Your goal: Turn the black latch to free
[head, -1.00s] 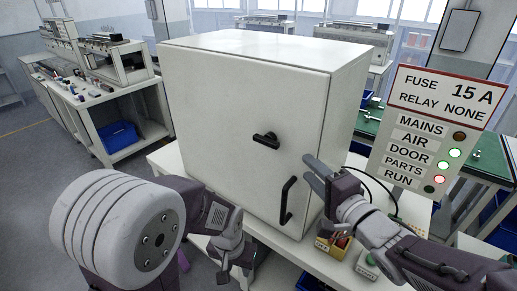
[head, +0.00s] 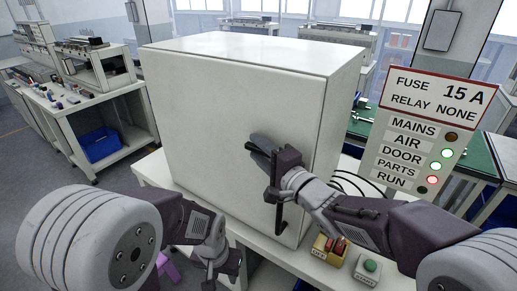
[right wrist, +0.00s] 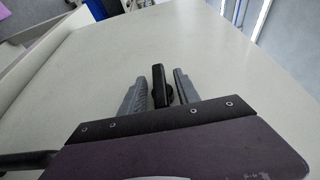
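The black latch (right wrist: 159,84) is on the pale door of the cabinet (head: 220,110). In the right wrist view it stands between the two grey fingers of my right gripper (right wrist: 161,74), with a gap on each side. The gripper is open around it and not closed on it. In the head view my right gripper (head: 260,150) is at the door and hides the latch. My left gripper (head: 213,262) is low in front of the cabinet, away from the door; its finger opening is unclear.
A black vertical handle (head: 281,212) is on the door below my right gripper. A sign panel (head: 425,130) stands at right.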

